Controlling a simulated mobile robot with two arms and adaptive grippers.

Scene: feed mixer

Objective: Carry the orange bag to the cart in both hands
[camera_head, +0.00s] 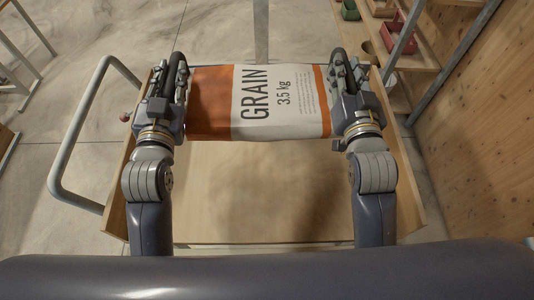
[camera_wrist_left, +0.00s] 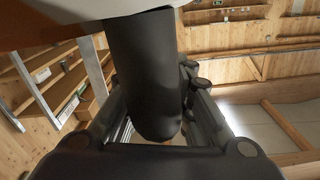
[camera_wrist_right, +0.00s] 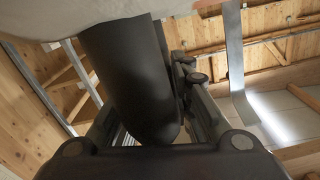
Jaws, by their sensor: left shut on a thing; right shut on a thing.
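The orange and white bag (camera_head: 285,105), marked GRAIN 3.5 kg, is held level between my two grippers. My left gripper (camera_head: 174,72) is shut at its left end, and my right gripper (camera_head: 346,72) is shut at its right end. In both wrist views a dark rounded part (camera_wrist_left: 142,75) (camera_wrist_right: 130,80) lies between the fingers, beside the pale bag; I cannot tell exactly how it joins the bag. The cart's wooden bed (camera_head: 265,200) is below the bag in the head view. The bag's underside and any gap to the bed are hidden.
The cart's grey tube handle (camera_head: 68,150) stands out at the left. A wooden shelf (camera_head: 415,62) with red bins (camera_head: 398,38) and a green bin (camera_head: 350,10) is at the upper right, beside a wooden wall (camera_head: 480,130).

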